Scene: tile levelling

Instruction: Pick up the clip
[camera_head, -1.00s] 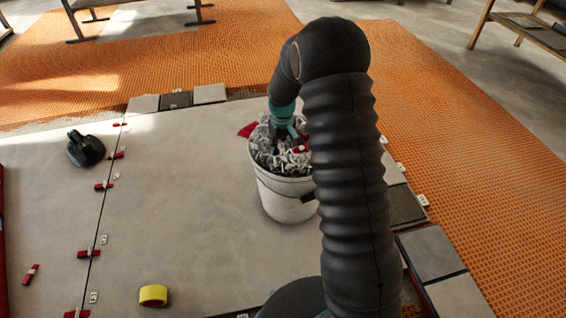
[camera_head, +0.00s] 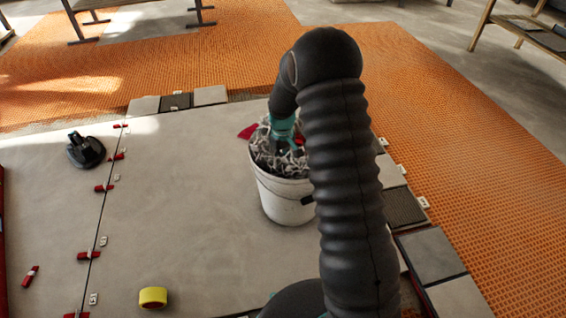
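A white bucket (camera_head: 287,201) stands on the large grey tiles. It is filled with a heap of pale grey clips (camera_head: 268,155), with something red at its left rim (camera_head: 247,131). My arm reaches over the bucket from the right. My gripper (camera_head: 287,145) points down into the heap, its fingertips hidden among the clips. I cannot tell whether it is open, shut or holding a clip. Several pale clips also sit along the tile joint at left, one of them (camera_head: 103,241) beside a red wedge (camera_head: 89,254).
A black suction-cup tool (camera_head: 85,150) sits on the left tile. A yellow tape roll (camera_head: 153,297) lies near the front. A loose red wedge (camera_head: 30,275) lies at far left. Small tiles edge the slab, with orange matting (camera_head: 490,170) beyond. The middle of the slab is clear.

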